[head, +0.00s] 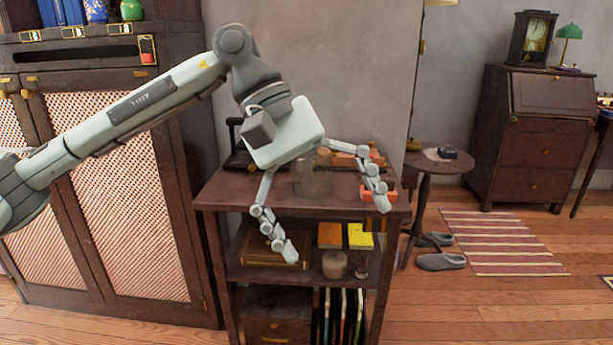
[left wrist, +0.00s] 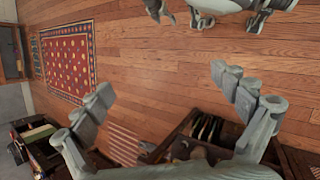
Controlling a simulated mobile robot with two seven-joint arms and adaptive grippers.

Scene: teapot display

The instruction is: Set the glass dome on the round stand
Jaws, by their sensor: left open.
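A greyish see-through cylinder (head: 313,178), which looks like the glass dome, stands upright on the dark wooden shelf unit's top (head: 236,190). My left gripper (head: 336,230) is open and empty, with its fingers spread and pointing down in front of the cylinder, apart from it as far as I can tell. Its open fingers (left wrist: 163,82) also show in the left wrist view. I cannot pick out the round stand for certain; a tan round piece (head: 323,156) sits behind the cylinder, partly hidden. Pale jointed parts of mine cross the left wrist view's top edge, perhaps my right gripper.
An orange-red object (head: 376,194) lies at the top's right. Lower shelves hold a round container (head: 334,264), orange and yellow boxes (head: 360,237) and upright records. A small round table (head: 440,164) stands right. A cabinet (head: 125,180) stands left.

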